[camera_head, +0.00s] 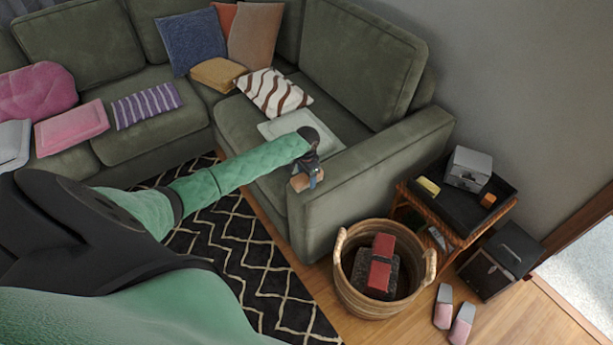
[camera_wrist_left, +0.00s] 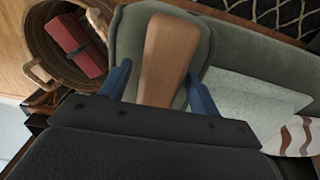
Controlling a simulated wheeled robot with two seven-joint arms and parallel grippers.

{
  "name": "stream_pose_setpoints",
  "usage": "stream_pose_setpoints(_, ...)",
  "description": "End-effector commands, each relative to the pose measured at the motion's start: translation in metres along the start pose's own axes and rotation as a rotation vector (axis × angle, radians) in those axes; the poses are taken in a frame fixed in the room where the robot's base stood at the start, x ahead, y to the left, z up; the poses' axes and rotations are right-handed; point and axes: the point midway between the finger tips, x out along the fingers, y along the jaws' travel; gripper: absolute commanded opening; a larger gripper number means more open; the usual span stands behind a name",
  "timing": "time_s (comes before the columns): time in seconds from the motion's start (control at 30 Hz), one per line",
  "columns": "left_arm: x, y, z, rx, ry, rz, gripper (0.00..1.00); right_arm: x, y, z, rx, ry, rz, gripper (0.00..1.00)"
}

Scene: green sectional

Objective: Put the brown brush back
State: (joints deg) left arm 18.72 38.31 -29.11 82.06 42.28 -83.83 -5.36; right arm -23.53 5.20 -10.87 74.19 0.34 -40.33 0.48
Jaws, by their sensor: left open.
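The brown brush (camera_head: 299,183) lies at the front end of the green sofa's armrest (camera_head: 385,155). In the left wrist view the brush (camera_wrist_left: 168,55) shows as a long wooden piece, with its near end hidden behind my gripper's dark body. My left gripper (camera_head: 313,178) is over the armrest at the brush. Its two blue fingers (camera_wrist_left: 160,92) are open, one on each side of the brush, with gaps visible. I cannot tell how high the fingers are above the armrest. My right gripper is not in view.
A wicker basket (camera_head: 345,285) holding a red item (camera_head: 381,262) stands beside the armrest. A side table with a black tray (camera_head: 450,200) is to the right, next to a black box (camera_head: 485,275). Slippers (camera_head: 443,306) lie on the floor. Cushions, including a striped one (camera_head: 272,92), are on the sofa.

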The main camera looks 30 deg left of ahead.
Motion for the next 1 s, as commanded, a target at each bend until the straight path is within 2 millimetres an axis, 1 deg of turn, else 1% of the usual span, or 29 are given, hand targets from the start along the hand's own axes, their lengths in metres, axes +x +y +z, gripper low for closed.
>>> stream_pose_setpoints(0.13,-0.002,0.0,0.0,0.0,0.0,0.0,0.62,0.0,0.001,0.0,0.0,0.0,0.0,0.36)
stream_pose_setpoints(0.27,-0.011,-0.001,0.0,0.0,0.001,0.0,0.62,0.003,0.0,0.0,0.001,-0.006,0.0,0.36)
stream_pose_setpoints(0.3,-0.016,-0.001,-0.001,0.0,0.002,-0.001,0.62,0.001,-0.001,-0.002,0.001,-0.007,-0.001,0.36)
stream_pose_setpoints(0.4,-0.033,-0.001,0.0,0.002,0.002,-0.003,0.62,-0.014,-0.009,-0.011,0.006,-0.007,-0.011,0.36)
stream_pose_setpoints(0.7,-0.09,0.0,-0.001,0.001,0.002,-0.001,0.62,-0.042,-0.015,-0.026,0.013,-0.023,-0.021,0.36)
stream_pose_setpoints(0.8,-0.104,0.0,-0.001,0.001,0.002,-0.001,0.62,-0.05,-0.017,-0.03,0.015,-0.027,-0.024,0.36)
stream_pose_setpoints(0.9,-0.114,0.0,0.0,0.001,0.0,-0.001,0.62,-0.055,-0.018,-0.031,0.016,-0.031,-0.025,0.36)
stream_pose_setpoints(1.0,-0.119,0.002,0.0,0.002,0.002,0.001,0.62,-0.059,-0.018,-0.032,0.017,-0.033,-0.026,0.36)
